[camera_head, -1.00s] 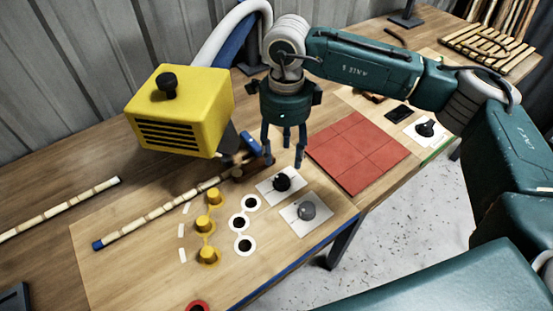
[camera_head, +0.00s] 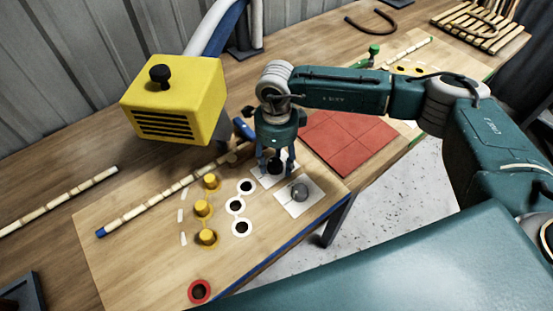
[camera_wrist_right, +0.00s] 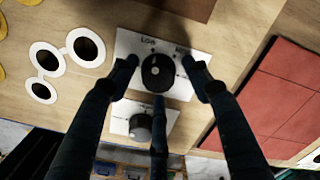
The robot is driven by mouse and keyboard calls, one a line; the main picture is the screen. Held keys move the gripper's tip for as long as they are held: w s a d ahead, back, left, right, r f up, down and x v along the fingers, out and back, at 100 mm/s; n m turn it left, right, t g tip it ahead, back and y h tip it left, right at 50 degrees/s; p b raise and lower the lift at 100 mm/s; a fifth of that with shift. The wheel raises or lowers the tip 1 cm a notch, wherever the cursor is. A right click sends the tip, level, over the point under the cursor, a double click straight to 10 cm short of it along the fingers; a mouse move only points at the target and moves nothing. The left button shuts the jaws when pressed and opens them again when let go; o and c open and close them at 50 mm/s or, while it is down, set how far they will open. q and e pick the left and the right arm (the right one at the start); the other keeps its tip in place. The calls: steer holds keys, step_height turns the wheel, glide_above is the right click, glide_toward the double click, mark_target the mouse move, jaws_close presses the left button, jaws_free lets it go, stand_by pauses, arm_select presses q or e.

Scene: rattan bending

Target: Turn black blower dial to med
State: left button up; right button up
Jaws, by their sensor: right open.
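The black dial (camera_wrist_right: 158,73) sits on a white card, with small lettering along the card's upper edge that is too blurred to read surely. The dial has a small pale mark on top; its exact setting is unclear. My right gripper (camera_head: 276,168) points down over the dial in the head view. In the wrist view its three dark fingers are open and spread around the dial, two at its upper sides and one below; contact cannot be told. The yellow blower (camera_head: 172,112) with a black knob hangs to the left. My left gripper is not in view.
A grey dial (camera_head: 299,193) on its own white card is close beside the black one. White-ringed holes (camera_head: 236,206), yellow pegs (camera_head: 203,208) and a segmented rattan pole (camera_head: 168,192) lie to the left. A red tiled pad (camera_head: 348,142) is to the right.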

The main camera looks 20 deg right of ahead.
steer(key=shift+c, duration=0.8)
steer(key=c, duration=1)
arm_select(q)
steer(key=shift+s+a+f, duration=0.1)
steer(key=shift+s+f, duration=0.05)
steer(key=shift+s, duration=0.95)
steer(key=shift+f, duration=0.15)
arm_select(e)
steer(key=shift+w, duration=0.1)
steer(key=m+b, duration=0.2)
steer(key=shift+f+m+b, duration=0.2)
steer(key=shift+m+b, duration=0.1)
steer(key=m+b, duration=0.2)
steer(key=shift+m, duration=0.4)
steer(key=m+b, duration=0.2)
steer(key=m, duration=0.2)
steer(key=shift+a+b, duration=0.1)
steer(key=shift+b, duration=0.3)
arm_select(q)
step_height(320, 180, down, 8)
steer(key=b, duration=0.1)
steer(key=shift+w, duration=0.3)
arm_select(e)
steer(key=shift+r+m, duration=0.1)
steer(key=shift+m, duration=1)
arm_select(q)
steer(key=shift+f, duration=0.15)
arm_select(e)
steer(key=shift+s, duration=0.25)
